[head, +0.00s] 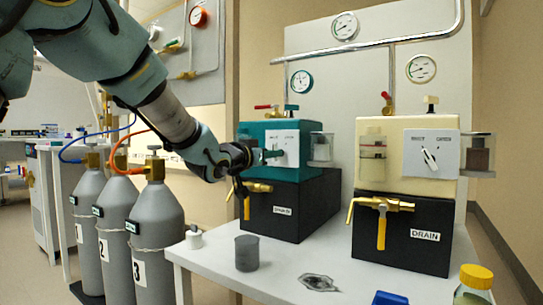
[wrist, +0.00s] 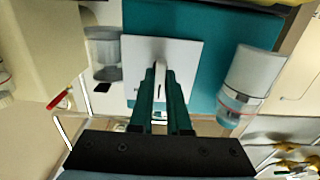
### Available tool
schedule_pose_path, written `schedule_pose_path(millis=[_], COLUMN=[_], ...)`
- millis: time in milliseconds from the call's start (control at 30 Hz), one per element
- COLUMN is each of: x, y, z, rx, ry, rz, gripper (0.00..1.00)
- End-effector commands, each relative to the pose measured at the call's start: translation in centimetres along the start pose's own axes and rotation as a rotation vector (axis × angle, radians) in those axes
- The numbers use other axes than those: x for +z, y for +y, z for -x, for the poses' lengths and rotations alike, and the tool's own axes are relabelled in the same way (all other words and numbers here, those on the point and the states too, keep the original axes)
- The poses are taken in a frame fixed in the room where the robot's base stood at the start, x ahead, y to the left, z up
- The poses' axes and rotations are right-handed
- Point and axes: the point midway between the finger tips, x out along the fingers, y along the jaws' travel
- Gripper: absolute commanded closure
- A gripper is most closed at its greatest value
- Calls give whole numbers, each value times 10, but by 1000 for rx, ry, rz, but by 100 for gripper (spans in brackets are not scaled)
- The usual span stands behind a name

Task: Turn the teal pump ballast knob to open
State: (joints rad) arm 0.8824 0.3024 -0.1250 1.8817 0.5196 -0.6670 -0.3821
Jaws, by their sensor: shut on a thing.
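The teal pump (head: 309,132) stands on a black base on the white bench in the head view. It has a white plate (head: 290,143) on its front, which also shows in the wrist view (wrist: 190,55). My gripper (head: 275,154) reaches in from the left at that plate. In the wrist view my gripper (wrist: 162,72) has its two fingers closed on the pale ballast knob (wrist: 161,73), one on each side. The fingers hide much of the knob, so its exact angle is hard to tell. The plate's lettering is too small to read.
A cream pump (head: 390,167) with its own white knob stands to the right. A brass drain valve (head: 257,187) juts out below my gripper. A grey cup (head: 247,253) and a dark stain (head: 318,282) are on the bench (head: 290,262). Grey cylinders (head: 155,225) stand at the left.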

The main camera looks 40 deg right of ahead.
Motion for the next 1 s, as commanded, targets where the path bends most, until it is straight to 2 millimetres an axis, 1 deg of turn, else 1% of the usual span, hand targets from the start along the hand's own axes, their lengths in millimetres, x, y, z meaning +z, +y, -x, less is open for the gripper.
schedule_pose_path(millis=[233,267,500,800,867,967,1000], x=[0,0,0,0,-1,-2,-2], y=[0,0,0,0,-1,-1,-1], z=[0,0,0,2,7,21,28], rx=[0,0,0,-1,-1,-2,-2], ry=[-1,-1,-1,0,-1,-1,-1], rz=[0,1,1,1,1,1,1], gripper=[100,83,56,55,55,55,55])
